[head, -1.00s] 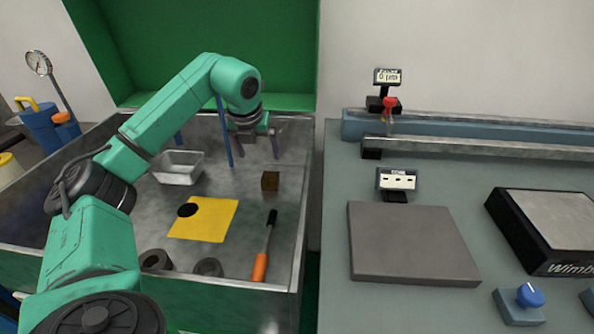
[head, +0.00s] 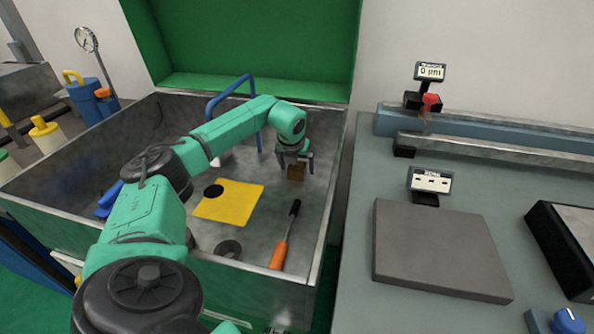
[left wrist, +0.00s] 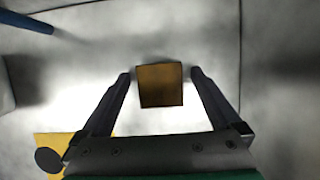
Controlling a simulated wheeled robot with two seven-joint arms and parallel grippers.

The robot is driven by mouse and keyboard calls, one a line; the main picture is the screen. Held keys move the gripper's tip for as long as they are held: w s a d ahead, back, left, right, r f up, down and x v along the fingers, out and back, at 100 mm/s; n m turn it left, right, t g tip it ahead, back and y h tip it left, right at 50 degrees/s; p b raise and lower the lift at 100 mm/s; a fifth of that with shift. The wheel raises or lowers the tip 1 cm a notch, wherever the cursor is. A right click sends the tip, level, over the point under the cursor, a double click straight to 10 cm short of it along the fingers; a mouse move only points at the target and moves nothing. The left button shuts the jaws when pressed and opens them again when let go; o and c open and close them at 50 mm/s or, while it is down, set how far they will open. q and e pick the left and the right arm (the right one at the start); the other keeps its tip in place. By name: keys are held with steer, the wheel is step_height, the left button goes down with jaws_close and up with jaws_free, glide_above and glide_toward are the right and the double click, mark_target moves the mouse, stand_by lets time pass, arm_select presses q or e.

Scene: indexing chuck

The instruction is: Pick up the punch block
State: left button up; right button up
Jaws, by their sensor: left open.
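The punch block is a small brown block (head: 296,173) on the floor of the metal tray, near its right wall in the head view. In the left wrist view the block (left wrist: 160,85) lies between the fingertips, with a gap on both sides. My left gripper (head: 296,158) is open and points down above the block. It also shows in the left wrist view (left wrist: 161,76), with both dark fingers apart and nothing held. How far the fingertips are above the tray floor is hard to tell. My right gripper is not seen.
A yellow sheet (head: 232,207) with a black disc (head: 213,191) lies left of the block. An orange-handled screwdriver (head: 279,252) and a dark ring (head: 228,249) lie nearer. A blue bent rod (head: 213,100) stands behind the arm. A grey plate (head: 440,250) sits on the bench right.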

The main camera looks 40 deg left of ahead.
arm_select(q)
steer(key=shift+r, duration=0.1)
jaws_close()
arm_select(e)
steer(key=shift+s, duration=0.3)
arm_select(q)
steer(key=shift+r, duration=0.15)
steer(key=shift+r, duration=0.2)
step_height(320, 180, up, 19)
steer(key=p, duration=0.2)
steer(key=shift+r+p, duration=0.15)
steer(key=shift+p, duration=0.15)
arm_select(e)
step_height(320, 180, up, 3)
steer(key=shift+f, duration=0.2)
